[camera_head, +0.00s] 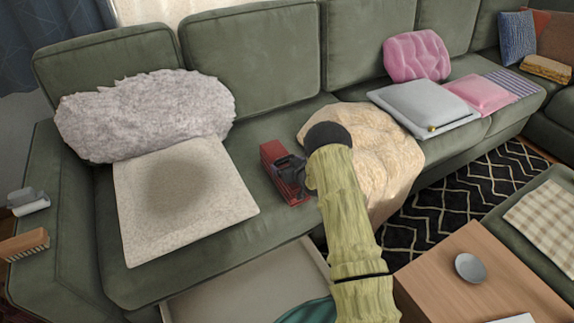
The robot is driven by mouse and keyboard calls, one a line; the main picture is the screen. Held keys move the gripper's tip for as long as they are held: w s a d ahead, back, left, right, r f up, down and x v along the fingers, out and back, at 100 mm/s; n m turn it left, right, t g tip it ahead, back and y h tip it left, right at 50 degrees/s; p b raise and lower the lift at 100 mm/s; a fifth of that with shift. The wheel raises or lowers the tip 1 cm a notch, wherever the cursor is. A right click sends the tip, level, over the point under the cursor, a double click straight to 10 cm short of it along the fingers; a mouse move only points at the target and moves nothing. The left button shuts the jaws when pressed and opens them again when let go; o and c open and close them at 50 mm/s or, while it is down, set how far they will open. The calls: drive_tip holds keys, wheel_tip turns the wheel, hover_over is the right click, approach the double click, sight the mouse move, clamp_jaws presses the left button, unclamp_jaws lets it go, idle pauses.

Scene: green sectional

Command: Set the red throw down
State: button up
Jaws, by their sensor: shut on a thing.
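The red throw (272,153) is a small, folded, block-like red bundle. It is at the middle of the green sofa seat, in front of the back cushions. My gripper (289,172) is shut on it, with the dark jaws across its middle and red showing on both sides. The throw is at or just above the seat; I cannot tell whether it touches. My arm hides part of its right side.
A beige crumpled blanket (388,160) lies right of the throw, partly behind my arm. A speckled cream cushion (225,190) and fluffy grey cushion (145,112) are left. Grey (425,104) and pink cushions (478,93) lie right. An open drawer (240,292) is below.

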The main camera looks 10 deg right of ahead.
drive_tip(key=shift+f, duration=0.1)
drive_tip(key=o, duration=1.5)
drive_tip(key=p+v, duration=0.1)
drive_tip(key=v, duration=1.1)
drive_tip(key=shift+r+p, duration=0.3)
drive_tip(key=s+r+m+g+h, duration=0.3)
drive_tip(key=s+r+g+h, duration=0.3)
drive_tip(key=s+r, duration=1)
drive_tip(key=s+a+r+g, duration=0.1)
drive_tip(key=s, duration=0.3)
drive_tip(key=s+a+r+g+y, duration=0.1)
drive_tip(key=s, duration=0.4)
drive_tip(key=s+a+r+g, duration=0.1)
drive_tip(key=s+g, duration=0.1)
drive_tip(key=s, duration=0.2)
drive_tip(key=shift+s+a+r+m+y, duration=0.15)
drive_tip(key=shift+s+r+m+y, duration=0.15)
drive_tip(key=shift+s+r+y, duration=0.1)
